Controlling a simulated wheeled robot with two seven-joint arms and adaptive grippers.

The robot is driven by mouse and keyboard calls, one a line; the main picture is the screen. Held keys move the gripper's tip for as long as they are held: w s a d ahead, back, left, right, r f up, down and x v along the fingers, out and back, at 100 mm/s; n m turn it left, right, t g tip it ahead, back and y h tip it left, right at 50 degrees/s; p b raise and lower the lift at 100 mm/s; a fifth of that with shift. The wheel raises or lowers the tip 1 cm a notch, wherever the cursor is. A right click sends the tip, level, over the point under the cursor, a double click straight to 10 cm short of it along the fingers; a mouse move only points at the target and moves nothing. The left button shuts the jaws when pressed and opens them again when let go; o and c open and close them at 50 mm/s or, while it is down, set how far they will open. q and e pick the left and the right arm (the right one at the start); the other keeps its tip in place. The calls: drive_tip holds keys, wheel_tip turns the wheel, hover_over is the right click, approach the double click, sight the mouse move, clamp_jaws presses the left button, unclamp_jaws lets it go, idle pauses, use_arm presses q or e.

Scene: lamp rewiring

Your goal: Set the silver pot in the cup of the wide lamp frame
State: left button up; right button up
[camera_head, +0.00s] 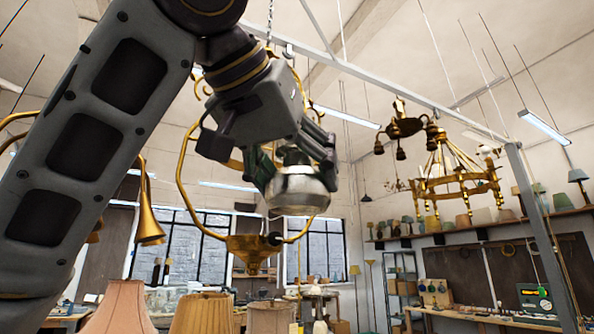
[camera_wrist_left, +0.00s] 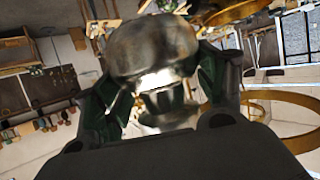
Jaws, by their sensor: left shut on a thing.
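The silver pot (camera_head: 298,188) is in my left gripper (camera_head: 300,172), which comes down from the upper left in the head view. In the left wrist view the pot (camera_wrist_left: 152,50) sits between the two fingers of the left gripper (camera_wrist_left: 160,95). The wide lamp frame (camera_head: 183,185) is a hanging brass hoop with a cup (camera_head: 250,248) at its bottom. The pot is above and to the right of the cup in the picture, apart from it. My gripper hides part of the frame's upper right side. My right gripper is in neither view.
A brass horn-shaped lamp (camera_head: 148,220) hangs left of the frame. A ring chandelier (camera_head: 455,180) hangs at right. Several lampshades, including a pink one (camera_head: 122,308), stand below. A metal post (camera_head: 545,235) stands at right. Open air lies right of the pot.

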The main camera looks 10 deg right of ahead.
use_arm(q)
drive_tip(key=shift+w+a, duration=0.2)
drive_tip(key=shift+w, duration=0.15)
drive_tip(key=shift+w+a, duration=0.2)
drive_tip(key=shift+w, duration=0.4)
drive_tip(key=shift+w+a, duration=0.15)
drive_tip(key=shift+w, duration=0.45)
drive_tip(key=shift+w+a+f+p, duration=0.1)
drive_tip(key=shift+w+a+p, duration=0.2)
drive_tip(key=shift+w, duration=0.7)
drive_tip(key=shift+w+a+p, duration=0.2)
drive_tip(key=shift+w+a, duration=0.2)
drive_tip(key=shift+w, duration=0.6)
drive_tip(key=shift+w+a+f+p, duration=0.1)
drive_tip(key=shift+w+a+p, duration=0.35)
drive_tip(key=shift+w, duration=1.2)
drive_tip(key=shift+w+a+p, duration=0.25)
drive_tip(key=shift+w+a, duration=0.35)
drive_tip(key=shift+w, duration=1.05)
drive_tip(key=shift+w+a+f+p, duration=0.1)
drive_tip(key=shift+w+a+p, duration=0.35)
drive_tip(key=shift+w, duration=1.2)
drive_tip(key=shift+f+b, duration=1.3)
drive_tip(key=shift+f, duration=0.1)
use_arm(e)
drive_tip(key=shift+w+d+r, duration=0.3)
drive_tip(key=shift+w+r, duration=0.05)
